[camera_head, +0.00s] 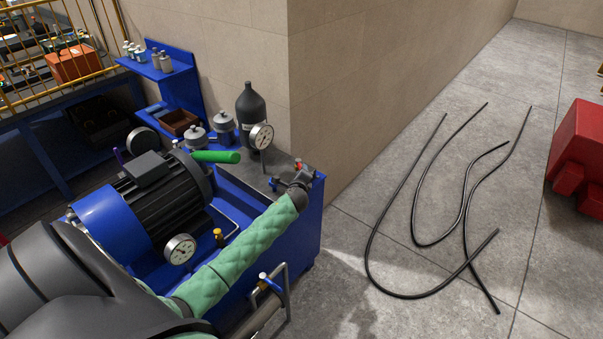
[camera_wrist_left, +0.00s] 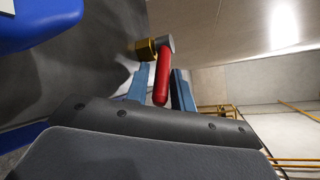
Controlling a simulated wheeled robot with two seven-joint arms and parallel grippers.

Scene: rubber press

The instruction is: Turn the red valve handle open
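The red valve handle (camera_wrist_left: 161,84) hangs from a grey hub on a brass valve body (camera_wrist_left: 146,49) in the left wrist view. In the head view only a small red part of the handle (camera_head: 299,165) shows at the corner of the blue machine. My left gripper (camera_wrist_left: 162,72) has its two blue fingers apart, one on each side of the handle, with narrow gaps visible between. In the head view my left gripper (camera_head: 300,177) is small and partly hidden by my wrist.
The blue press unit (camera_head: 300,231) carries a motor (camera_head: 155,200), a black bottle (camera_head: 250,108), gauges and a green cylinder (camera_head: 215,156) close to my left arm. A wall corner stands just behind. Black hoses (camera_head: 412,295) lie on the floor to the right, near a red block (camera_head: 580,150).

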